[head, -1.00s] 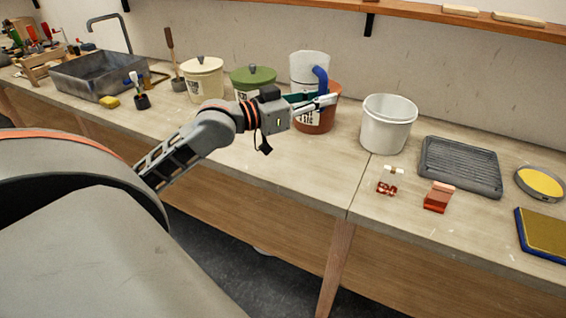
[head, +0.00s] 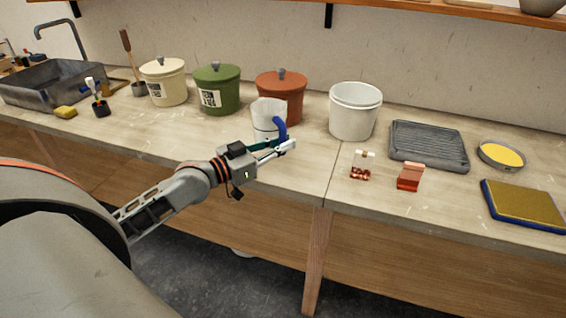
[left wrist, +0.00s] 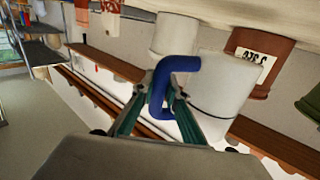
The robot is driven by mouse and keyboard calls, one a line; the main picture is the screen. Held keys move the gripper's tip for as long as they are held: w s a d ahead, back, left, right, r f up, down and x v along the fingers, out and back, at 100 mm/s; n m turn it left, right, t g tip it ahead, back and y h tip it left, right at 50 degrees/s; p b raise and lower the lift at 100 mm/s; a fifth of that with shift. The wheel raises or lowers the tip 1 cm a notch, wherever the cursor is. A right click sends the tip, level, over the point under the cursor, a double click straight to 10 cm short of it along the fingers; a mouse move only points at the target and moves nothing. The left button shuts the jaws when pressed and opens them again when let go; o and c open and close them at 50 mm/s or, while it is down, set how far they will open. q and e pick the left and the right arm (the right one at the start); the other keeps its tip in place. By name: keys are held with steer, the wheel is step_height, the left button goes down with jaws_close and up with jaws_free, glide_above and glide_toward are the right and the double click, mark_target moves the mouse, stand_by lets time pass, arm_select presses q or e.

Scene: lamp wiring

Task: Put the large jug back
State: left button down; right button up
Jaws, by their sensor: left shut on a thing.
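The large jug is white with a blue handle. In the head view the jug (head: 264,112) is upright, in front of the terracotta canister (head: 281,95) and hiding part of it. My left gripper (head: 284,147) is shut on the blue handle. In the left wrist view the handle (left wrist: 178,65) sits between the green fingers of the gripper (left wrist: 163,98), with the white jug body (left wrist: 225,92) beyond. I cannot tell whether the jug's base touches the bench. My right gripper is not in view.
Green (head: 217,88) and cream (head: 164,82) lidded canisters stand left of the terracotta one. A white bucket (head: 354,112) stands to its right. A ribbed grey tray (head: 428,144) and small red blocks (head: 410,176) lie farther right. The bench front left of the jug is clear.

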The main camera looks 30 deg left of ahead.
arm_select(q)
steer(key=shift+f+b, duration=0.85)
steer(key=shift+f, duration=1.6)
steer(key=shift+f, duration=0.1)
steer(key=c, duration=2.4)
jaws_free()
steer(key=shift+f, duration=0.15)
steer(key=o, duration=0.4)
steer(key=shift+s+r, duration=0.1)
steer(key=shift+r, duration=0.1)
